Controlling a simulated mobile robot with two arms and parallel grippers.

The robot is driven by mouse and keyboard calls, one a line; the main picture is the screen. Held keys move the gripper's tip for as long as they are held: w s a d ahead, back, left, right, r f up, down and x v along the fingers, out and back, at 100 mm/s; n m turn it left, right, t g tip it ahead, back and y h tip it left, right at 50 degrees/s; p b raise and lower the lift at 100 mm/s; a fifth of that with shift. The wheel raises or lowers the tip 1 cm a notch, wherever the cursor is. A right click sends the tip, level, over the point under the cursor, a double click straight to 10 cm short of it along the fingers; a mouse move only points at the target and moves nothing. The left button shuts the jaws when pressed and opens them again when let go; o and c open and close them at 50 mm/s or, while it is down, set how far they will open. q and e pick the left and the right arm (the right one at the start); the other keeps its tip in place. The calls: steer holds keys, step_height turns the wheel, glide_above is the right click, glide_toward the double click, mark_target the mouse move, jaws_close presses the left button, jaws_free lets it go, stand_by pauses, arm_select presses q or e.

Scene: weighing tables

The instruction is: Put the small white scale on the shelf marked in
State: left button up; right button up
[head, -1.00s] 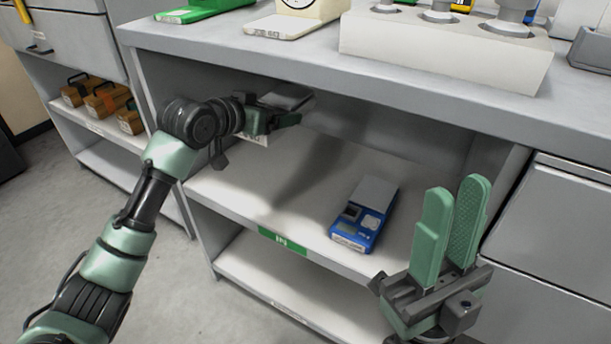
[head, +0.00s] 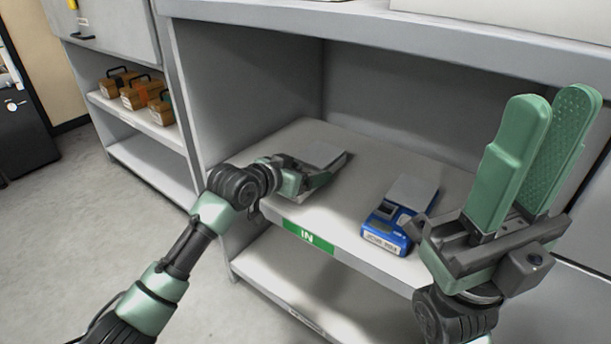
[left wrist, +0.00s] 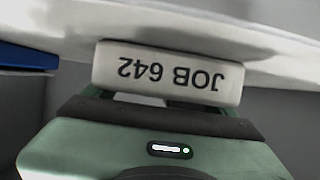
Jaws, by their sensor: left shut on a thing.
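My left gripper (head: 308,182) is shut on the small white scale (head: 321,154), which has a pale grey top plate. The scale is over the left part of the shelf (head: 345,218) with the green IN sign (head: 307,237). It looks level and very low; I cannot tell whether it touches the shelf. In the left wrist view the scale's front (left wrist: 168,73) reads JOB 642 upside down, close to a white surface. The gripper hides part of its near side. My right gripper (head: 547,115) is empty, its fingers apart, in front of the shelf's right side.
A blue scale (head: 394,225) with a grey plate stands on the same shelf, right of the white one, with bare shelf between. The worktop (head: 400,30) overhangs the shelf. A lower shelf (head: 330,285) is below. Brown boxes (head: 133,94) stand in the left unit.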

arm_select(q)
steer(key=shift+r, duration=0.15)
steer(key=o, duration=1.6)
